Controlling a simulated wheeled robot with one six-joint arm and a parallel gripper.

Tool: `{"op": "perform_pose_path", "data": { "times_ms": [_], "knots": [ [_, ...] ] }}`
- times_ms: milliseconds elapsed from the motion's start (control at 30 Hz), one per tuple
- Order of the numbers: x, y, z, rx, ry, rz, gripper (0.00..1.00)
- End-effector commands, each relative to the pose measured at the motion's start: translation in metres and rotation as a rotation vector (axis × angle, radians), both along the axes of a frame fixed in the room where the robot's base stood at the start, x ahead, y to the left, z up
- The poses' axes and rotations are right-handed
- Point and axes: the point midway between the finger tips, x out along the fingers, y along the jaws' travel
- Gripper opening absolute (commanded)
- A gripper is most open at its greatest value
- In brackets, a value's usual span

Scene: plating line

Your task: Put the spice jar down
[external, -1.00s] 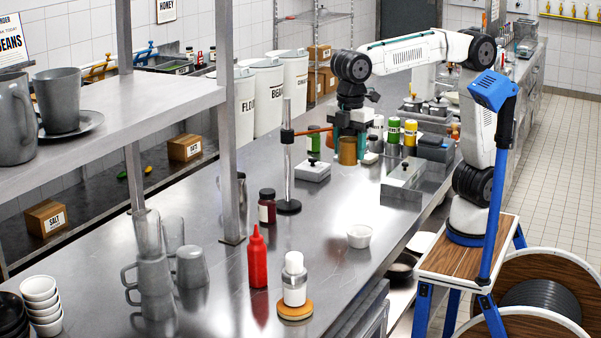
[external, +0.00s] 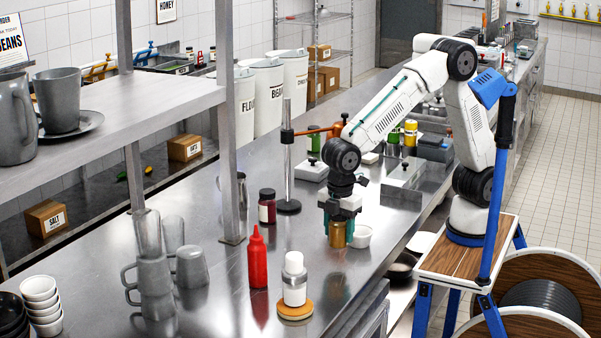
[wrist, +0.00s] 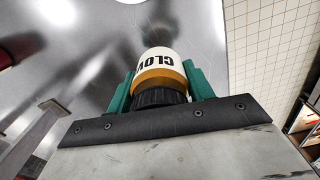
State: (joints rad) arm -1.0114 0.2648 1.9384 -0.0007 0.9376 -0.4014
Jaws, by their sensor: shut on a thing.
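The spice jar (external: 338,236) is a small brown-gold jar, held upright under my gripper (external: 339,217) over the steel counter (external: 215,285) in the external view. In the wrist view the jar (wrist: 163,63) shows a white label with dark letters beginning "CLO", a gold-brown band and a black ribbed lid. The green fingers of my gripper (wrist: 160,87) are shut on its sides. The jar's base is at or close to the counter top; I cannot tell whether it touches.
A white bowl (external: 361,237) is close to the right of the jar. A red squeeze bottle (external: 257,262), a dark red jar (external: 267,206) and a white-capped shaker (external: 294,284) on a round wooden coaster (external: 296,310) stand nearby. Bare counter lies between them and the jar.

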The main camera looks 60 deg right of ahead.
Motion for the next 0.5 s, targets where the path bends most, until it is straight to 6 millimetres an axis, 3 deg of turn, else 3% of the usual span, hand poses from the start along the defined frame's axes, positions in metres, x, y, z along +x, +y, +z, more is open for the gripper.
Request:
{"op": "perform_pose_path", "data": {
  "times_ms": [300, 500],
  "knots": [
    [0.068, 0.054, -0.009, 0.000, 0.000, -0.002, 0.22],
    [0.095, 0.076, -0.011, 0.000, 0.000, -0.001, 0.22]
  ]
}}
